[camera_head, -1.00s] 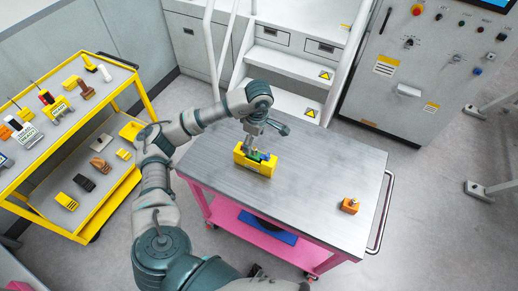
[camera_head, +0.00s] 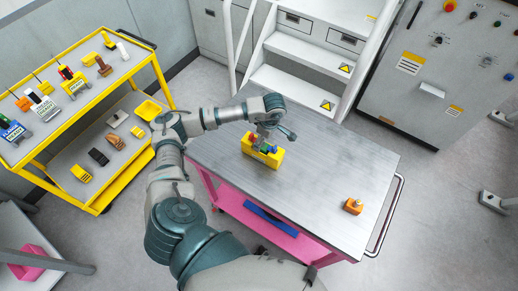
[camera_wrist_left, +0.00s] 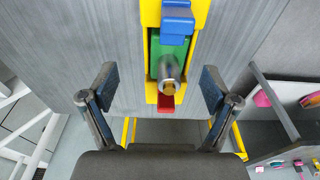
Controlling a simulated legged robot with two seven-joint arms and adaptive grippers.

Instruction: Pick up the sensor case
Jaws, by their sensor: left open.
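A yellow case (camera_head: 263,159) stands on the metal top of the pink cart and holds red, green and blue parts. I take it to be the sensor case. In the left wrist view the yellow case (camera_wrist_left: 151,86) shows from above, with a blue block, a green part, a metal cylinder and a red part. My left gripper (camera_head: 263,137) is over the case in the head view. In the wrist view the gripper (camera_wrist_left: 157,78) is open, one finger on each side of the case, with gaps between. My right gripper is not in view.
The pink cart's metal top (camera_head: 320,180) is mostly clear. A small orange block (camera_head: 353,206) sits near its right end. A yellow shelf cart (camera_head: 88,195) with several tools and parts stands at left. White steps (camera_head: 300,87) and a grey cabinet (camera_head: 440,70) stand behind.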

